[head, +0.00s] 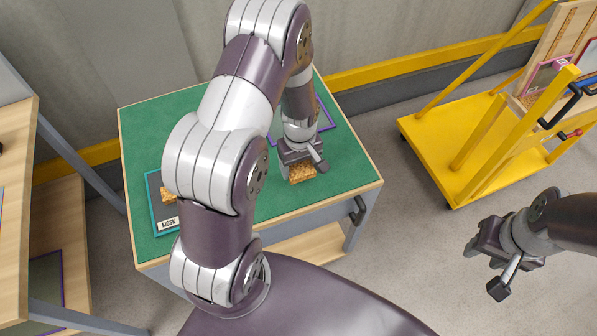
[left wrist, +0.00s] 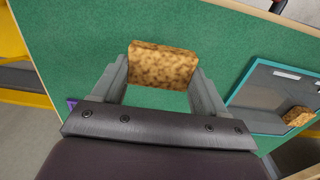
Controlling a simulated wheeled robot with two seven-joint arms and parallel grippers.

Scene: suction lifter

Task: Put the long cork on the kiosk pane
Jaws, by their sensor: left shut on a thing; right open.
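A cork block (head: 302,173) is between the fingers of my left gripper (head: 300,160), which is shut on it over the green table top. It also shows in the left wrist view (left wrist: 162,65). Whether it touches the table is unclear. The kiosk pane (head: 156,207), teal-framed with a "KIOSK" label (head: 168,223), lies at the table's left side, partly hidden by my left arm. A smaller-looking cork piece (head: 166,194) lies on it; the left wrist view shows the pane (left wrist: 268,85) and this cork (left wrist: 298,116). My right gripper (head: 485,268) is open and empty, right of the table.
A purple-framed pane (head: 326,118) lies on the table behind my left gripper, partly hidden. The green table top (head: 345,165) is clear at right. A yellow trolley (head: 440,150) stands at right, and a wooden shelf unit (head: 15,200) at left.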

